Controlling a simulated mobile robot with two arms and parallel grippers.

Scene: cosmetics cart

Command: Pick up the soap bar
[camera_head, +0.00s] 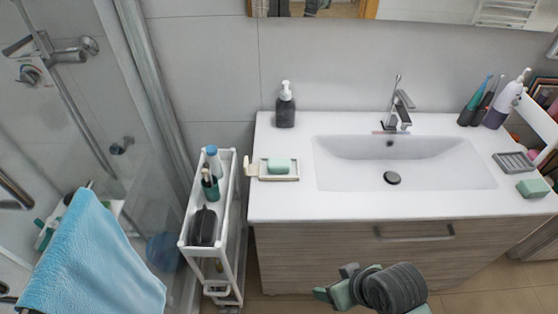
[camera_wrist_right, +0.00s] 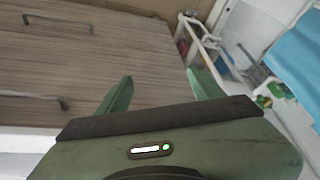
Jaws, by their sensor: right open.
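A green soap bar (camera_head: 279,166) lies on a pale soap dish (camera_head: 262,175) at the left end of the white washbasin counter. A second green bar (camera_head: 533,188) lies at the counter's right end, beside a grey ridged dish (camera_head: 514,162). My right gripper (camera_head: 330,294) is low in front of the vanity, below and apart from the counter. In the right wrist view the right gripper's two green fingers (camera_wrist_right: 160,88) are spread with nothing between them, facing the wooden drawer fronts. The soap does not show in that view. My left gripper is not in view.
A dark soap dispenser (camera_head: 285,108) stands behind the left soap. A white slim cart (camera_head: 233,215) with bottles stands left of the vanity (camera_head: 330,250). The sink basin (camera_head: 440,165) and tap (camera_head: 401,105) lie right of the soap. A blue towel (camera_head: 90,260) hangs left.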

